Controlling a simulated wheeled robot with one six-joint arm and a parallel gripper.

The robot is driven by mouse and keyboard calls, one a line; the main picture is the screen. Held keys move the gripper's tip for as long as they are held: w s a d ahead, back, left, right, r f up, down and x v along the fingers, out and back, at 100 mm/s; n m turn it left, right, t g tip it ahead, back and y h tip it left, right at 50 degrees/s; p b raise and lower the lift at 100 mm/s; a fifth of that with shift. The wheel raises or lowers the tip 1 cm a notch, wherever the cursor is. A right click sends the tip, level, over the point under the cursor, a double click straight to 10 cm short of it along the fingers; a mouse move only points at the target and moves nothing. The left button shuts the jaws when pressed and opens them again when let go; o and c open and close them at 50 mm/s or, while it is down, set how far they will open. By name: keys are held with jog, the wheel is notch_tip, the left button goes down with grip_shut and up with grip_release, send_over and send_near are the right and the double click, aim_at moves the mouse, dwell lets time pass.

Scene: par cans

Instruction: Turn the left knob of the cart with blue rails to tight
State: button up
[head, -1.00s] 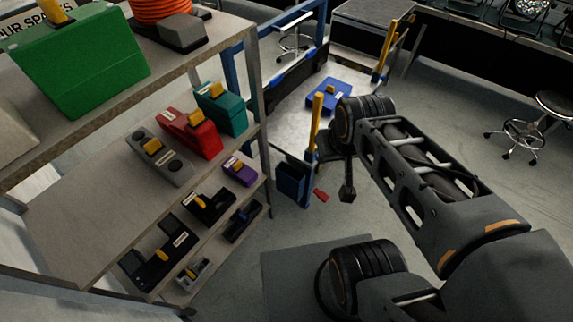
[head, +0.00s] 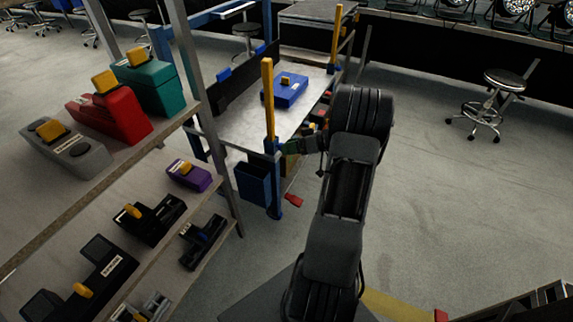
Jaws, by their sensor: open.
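A blue case (head: 288,92) with a yellow handle lies on the cart top. A blue bin (head: 254,183) hangs at its near end. A shelf rack (head: 90,190) with several cases stands at left. A stool (head: 490,100) is at right; the floor between is free.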

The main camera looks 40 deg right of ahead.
jog(key=s+d+f+t+h+b, duration=0.2)
jog(key=d+f+t+b, duration=0.3)
jog(key=d+f, duration=0.6)
jog(key=w+a+t, duration=0.1)
jog(key=w+a, duration=0.4)
jog(key=w, duration=0.6)
jog(key=shift+w+a+h, duration=0.3)
jog(key=shift+a+h, duration=0.1)
jog(key=shift+c, duration=0.3)
